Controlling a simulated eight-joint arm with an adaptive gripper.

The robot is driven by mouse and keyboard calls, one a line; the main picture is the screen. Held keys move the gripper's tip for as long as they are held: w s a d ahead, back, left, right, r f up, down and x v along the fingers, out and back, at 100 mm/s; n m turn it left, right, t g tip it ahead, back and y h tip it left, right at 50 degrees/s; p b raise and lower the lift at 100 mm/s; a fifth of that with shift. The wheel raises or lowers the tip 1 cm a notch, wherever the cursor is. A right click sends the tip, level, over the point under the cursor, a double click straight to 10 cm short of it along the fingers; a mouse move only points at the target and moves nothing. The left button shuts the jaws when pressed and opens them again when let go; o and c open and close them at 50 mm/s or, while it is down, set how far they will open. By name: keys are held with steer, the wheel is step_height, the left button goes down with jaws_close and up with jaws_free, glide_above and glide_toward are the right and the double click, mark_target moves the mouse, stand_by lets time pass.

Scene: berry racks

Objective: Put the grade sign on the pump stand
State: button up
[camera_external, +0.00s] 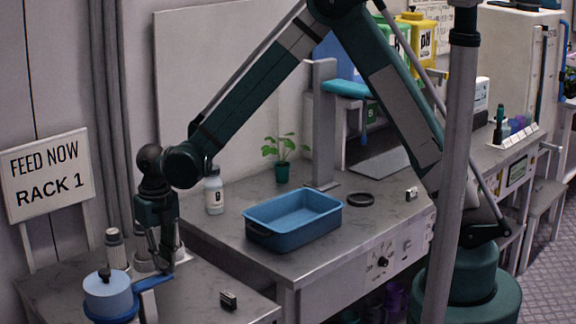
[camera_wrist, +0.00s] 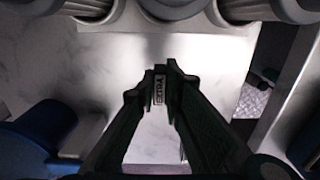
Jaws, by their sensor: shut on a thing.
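My gripper (camera_external: 167,262) points down over the left worktop, just right of a blue lidded cylinder (camera_external: 108,297) with a blue arm reaching right. In the wrist view my gripper (camera_wrist: 160,92) is shut on a small pale sign (camera_wrist: 159,87) with dark lettering, which I take as the grade sign; its text is too small to read surely. The sign does not show clearly in the external view. A blue rounded thing (camera_wrist: 25,150) lies at the wrist view's left. I cannot tell for sure which thing is the pump stand; the blue cylinder may belong to it.
The right bench holds a blue tray (camera_external: 293,222), a white bottle (camera_external: 214,192), a potted plant (camera_external: 282,170) and a black ring (camera_external: 361,199).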

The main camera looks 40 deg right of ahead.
steer(key=shift+f, duration=1.8)
steer(key=shift+f+b, duration=0.15)
steer(key=shift+b, duration=0.2)
steer(key=o, duration=0.8)
steer(key=shift+c, duration=0.2)
step_height(320, 180, up, 12)
steer(key=shift+r+p, duration=0.2)
steer(key=shift+p, duration=0.6)
steer(key=shift+d, duration=0.1)
